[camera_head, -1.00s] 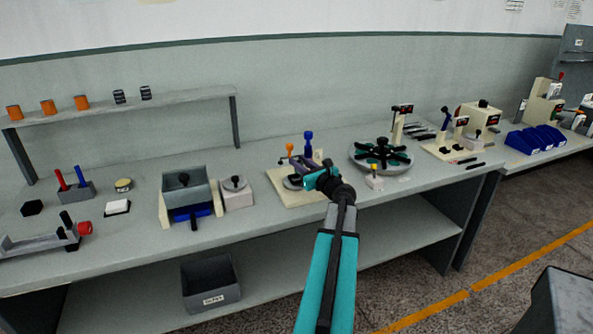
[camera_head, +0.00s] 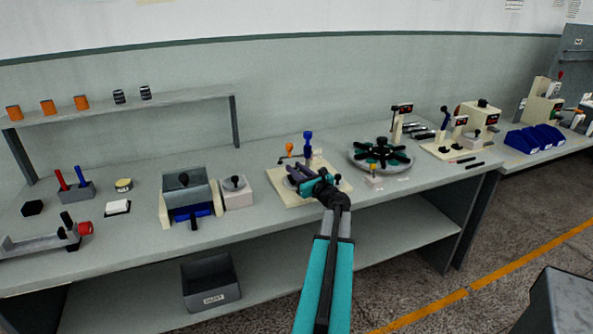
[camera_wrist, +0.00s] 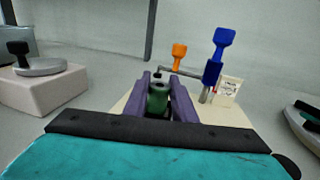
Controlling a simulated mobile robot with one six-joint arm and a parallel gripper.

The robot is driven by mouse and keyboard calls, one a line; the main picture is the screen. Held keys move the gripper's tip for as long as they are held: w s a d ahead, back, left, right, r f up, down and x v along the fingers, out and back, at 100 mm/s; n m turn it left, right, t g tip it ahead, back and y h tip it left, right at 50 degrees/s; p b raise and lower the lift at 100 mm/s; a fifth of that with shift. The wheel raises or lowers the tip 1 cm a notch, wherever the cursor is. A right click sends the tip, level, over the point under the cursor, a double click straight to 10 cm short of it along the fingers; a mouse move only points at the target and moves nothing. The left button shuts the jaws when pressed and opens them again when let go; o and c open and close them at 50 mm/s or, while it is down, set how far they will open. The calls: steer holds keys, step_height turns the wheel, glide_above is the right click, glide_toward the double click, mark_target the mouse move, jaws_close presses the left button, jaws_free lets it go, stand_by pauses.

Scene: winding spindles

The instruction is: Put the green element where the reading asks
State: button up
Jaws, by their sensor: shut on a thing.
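My gripper (camera_wrist: 160,90) has purple fingers shut on the green element (camera_wrist: 158,99), a small upright cylinder with a dark hole in its top. In the head view my gripper (camera_head: 298,177) is over the cream-based fixture (camera_head: 282,195); the green element cannot be made out there. The fixture has an orange-handled lever (camera_wrist: 179,52) and a taller blue handle (camera_wrist: 217,58), both beyond the fingers. A small white label (camera_wrist: 229,88) stands at its right. The fingers hide the middle of the fixture, so I cannot tell whether the element touches it.
A cream block with a grey disc and black knob (camera_head: 236,192) stands left of the fixture. A round carousel with dark green arms (camera_head: 381,153) is to the right. A grey box with a knob (camera_head: 184,187) sits further left. Twin-post cream stations (camera_head: 458,148) stand further right.

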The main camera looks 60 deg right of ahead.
steer(key=shift+f, duration=0.15)
steer(key=o, duration=1)
steer(key=b+v, duration=0.1)
steer(key=v, duration=0.9)
steer(key=shift+s+a+b, duration=0.25)
steer(key=shift+s+b, duration=0.05)
steer(key=shift+s+a, duration=0.25)
steer(key=shift+s, duration=0.3)
steer(key=shift+r, duration=0.3)
